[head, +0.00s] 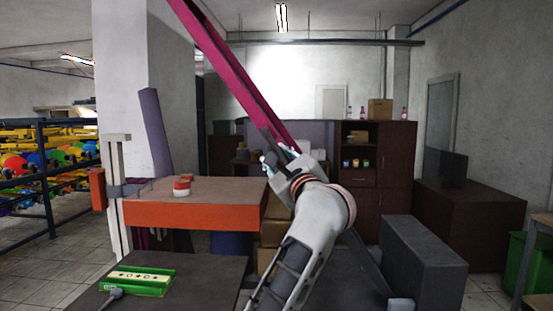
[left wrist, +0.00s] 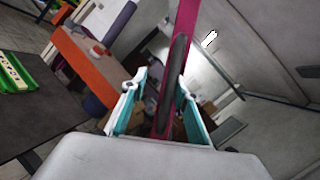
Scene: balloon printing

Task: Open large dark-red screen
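The large dark-red screen shows as a long dark-red frame (head: 232,70), seen nearly edge-on. It is tilted up steeply and runs out of the top of the head view. A dark handle (left wrist: 178,60) lies along the dark-red frame (left wrist: 187,18) in the left wrist view. My left gripper (head: 273,158) is at the frame's lower end. In the left wrist view its teal fingers (left wrist: 164,76) stand on either side of the handle, with a visible gap on the left. Whether the right finger touches it is unclear. My right gripper is out of view.
An orange-edged table (head: 195,217) with red-and-white containers (head: 182,186) stands left of my arm. A dark table (head: 205,272) with a green tray (head: 138,283) is in front. A dark grey box (head: 424,262) stands at right. Cabinets (head: 375,200) line the back.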

